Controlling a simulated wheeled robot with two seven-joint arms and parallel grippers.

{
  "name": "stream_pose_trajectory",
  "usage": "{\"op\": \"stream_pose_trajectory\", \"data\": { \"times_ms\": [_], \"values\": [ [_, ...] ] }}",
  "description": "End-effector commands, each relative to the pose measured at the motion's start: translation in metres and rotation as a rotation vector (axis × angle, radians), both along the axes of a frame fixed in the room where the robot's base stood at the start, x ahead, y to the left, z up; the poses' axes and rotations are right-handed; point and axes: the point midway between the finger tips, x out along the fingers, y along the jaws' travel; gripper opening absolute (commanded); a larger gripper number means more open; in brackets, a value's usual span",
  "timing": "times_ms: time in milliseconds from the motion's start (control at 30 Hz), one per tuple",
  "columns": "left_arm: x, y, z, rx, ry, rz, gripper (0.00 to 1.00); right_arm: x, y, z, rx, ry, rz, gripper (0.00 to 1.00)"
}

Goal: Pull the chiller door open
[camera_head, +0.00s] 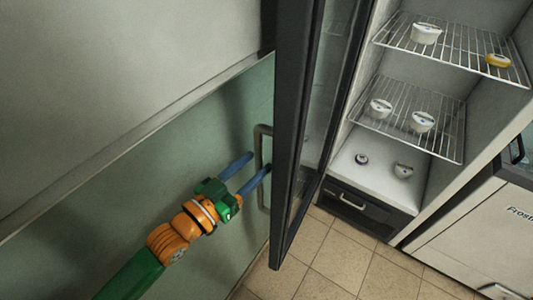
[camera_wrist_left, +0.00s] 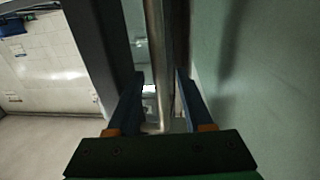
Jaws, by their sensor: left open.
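The chiller door (camera_head: 290,130) stands swung wide open, its dark-framed glass edge towards me and the shelves exposed. Its metal bar handle (camera_head: 258,142) is on the outer face, at the left of the door in the head view. My left gripper (camera_head: 259,162) is open at the handle, its blue fingers reaching towards the door. In the left wrist view the handle bar (camera_wrist_left: 157,50) runs between the two spread fingers, with gaps visible beside it. Contact cannot be told. My right gripper is not in view.
Inside the chiller are wire shelves (camera_head: 455,52) with several white-lidded jars (camera_head: 426,34) and a yellow one (camera_head: 498,60). A green wall (camera_head: 110,210) is close behind my left arm. A white freezer (camera_head: 480,235) stands at right. Tiled floor (camera_head: 330,270) is clear below the door.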

Motion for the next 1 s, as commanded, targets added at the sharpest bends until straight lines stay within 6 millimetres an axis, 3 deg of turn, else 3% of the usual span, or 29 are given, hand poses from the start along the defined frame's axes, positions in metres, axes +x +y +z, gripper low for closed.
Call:
{"op": "stream_pose_trajectory", "data": {
  "times_ms": [200, 500, 567, 700, 1000],
  "values": [
    [0.031, -0.026, -0.004, -0.002, -0.001, 0.003, 0.51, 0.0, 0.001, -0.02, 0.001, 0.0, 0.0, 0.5],
    [0.037, -0.032, -0.001, 0.002, 0.002, 0.002, 0.51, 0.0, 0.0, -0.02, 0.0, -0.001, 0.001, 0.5],
    [0.036, -0.032, -0.001, 0.002, 0.002, 0.003, 0.4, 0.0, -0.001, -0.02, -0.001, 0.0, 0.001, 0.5],
    [0.036, -0.032, -0.001, 0.002, 0.002, 0.003, 0.03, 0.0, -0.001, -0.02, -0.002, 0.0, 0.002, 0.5],
    [0.036, -0.031, -0.001, 0.002, 0.002, 0.003, 0.0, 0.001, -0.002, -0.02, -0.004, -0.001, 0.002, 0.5]
  ]
}}
